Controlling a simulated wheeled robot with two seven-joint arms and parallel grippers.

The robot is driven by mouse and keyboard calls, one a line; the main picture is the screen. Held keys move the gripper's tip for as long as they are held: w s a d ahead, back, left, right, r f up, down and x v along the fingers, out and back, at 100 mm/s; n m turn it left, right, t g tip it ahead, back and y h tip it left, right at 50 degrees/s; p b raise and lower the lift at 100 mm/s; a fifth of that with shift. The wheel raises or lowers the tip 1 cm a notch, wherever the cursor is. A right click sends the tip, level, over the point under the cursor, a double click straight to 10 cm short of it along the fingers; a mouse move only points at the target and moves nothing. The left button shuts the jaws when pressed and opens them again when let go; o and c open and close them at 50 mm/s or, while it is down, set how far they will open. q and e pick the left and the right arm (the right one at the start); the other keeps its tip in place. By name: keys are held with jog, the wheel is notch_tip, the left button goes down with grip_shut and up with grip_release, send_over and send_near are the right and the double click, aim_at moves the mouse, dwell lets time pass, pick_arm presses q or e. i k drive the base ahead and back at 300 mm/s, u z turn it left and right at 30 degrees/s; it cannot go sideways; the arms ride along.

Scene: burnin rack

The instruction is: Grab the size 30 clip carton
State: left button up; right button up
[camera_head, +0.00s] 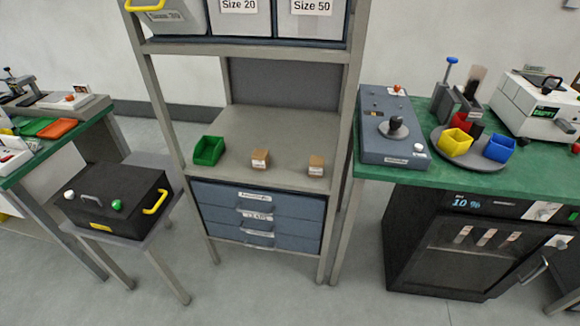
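Two small brown cartons stand apart on the rack's middle shelf (232,130): a left carton (260,158) and a right carton (316,169). Each has a pale label too small to read, so I cannot tell which is size 30. On the upper shelf are grey bins: a left bin (178,28) whose partly readable label looks like "Size 30", a middle bin (238,24) marked "Size 20" and a right bin (310,26) marked "Size 50". The picture's top edge cuts off the bins. Neither of my grippers is in view.
A green open bin (208,151) sits left of the cartons. Blue drawers (258,218) are below the shelf. A black case (117,198) stands on a low stand at left. Green-topped benches flank the rack; the right bench (455,182) holds equipment. The floor in front is clear.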

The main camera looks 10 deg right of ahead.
aim_at(317, 163)
jog(key=u, duration=0.75)
jog(key=i, duration=0.35)
jog(key=z, duration=2.55)
